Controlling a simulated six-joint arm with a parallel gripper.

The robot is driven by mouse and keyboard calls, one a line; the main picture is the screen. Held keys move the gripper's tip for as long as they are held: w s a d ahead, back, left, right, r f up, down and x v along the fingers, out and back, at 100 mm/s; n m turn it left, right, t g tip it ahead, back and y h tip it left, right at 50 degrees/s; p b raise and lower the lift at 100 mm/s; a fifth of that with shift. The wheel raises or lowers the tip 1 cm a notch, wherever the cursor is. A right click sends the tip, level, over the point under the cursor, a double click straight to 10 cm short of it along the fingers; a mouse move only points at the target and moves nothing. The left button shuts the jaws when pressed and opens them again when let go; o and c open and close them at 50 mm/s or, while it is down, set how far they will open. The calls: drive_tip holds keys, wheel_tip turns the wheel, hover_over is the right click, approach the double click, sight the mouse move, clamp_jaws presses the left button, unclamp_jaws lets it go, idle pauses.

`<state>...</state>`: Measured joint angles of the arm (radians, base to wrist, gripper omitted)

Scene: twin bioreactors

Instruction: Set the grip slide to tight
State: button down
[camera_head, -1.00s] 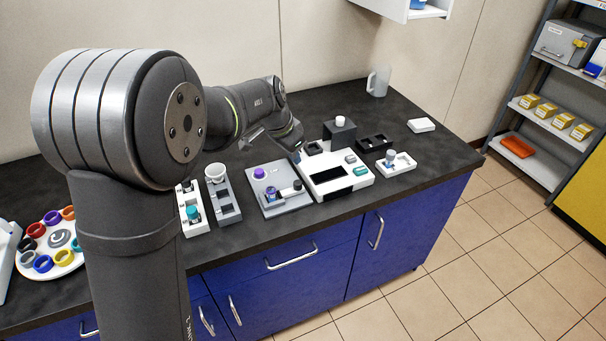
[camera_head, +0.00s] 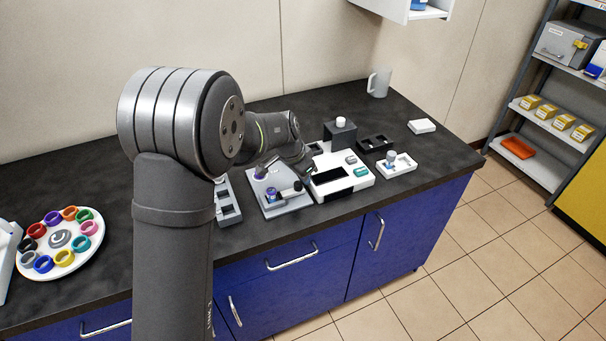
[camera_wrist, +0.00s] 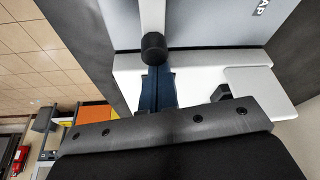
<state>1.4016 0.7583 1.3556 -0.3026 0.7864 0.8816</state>
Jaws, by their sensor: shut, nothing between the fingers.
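A grey plate (camera_head: 285,208) lies near the counter's front edge, left of a white instrument. It carries a small purple part and a black block (camera_head: 291,190) with a pale end, which may be the grip slide. My gripper (camera_wrist: 157,72) points down over this area, its dark blue fingers shut and empty. In the wrist view a round black knob (camera_wrist: 153,47) on a silver bar sits right at the fingertips; I cannot tell whether they touch. The grey plate fills the top there, with part of a label reading "AP". No setting mark is readable.
The white instrument (camera_head: 330,187) stands right of the plate, with a black box (camera_head: 340,132) behind it. A small white tray (camera_head: 397,165) is further right. A slotted grey rack (camera_head: 229,212) is to the left. A round tray of coloured rings (camera_head: 64,264) is far left.

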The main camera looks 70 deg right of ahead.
sight(290, 193)
drive_tip(key=shift+w, duration=0.1)
drive_tip(key=shift+w+a, duration=0.6)
drive_tip(key=shift+a, duration=0.05)
drive_tip(key=v, duration=1)
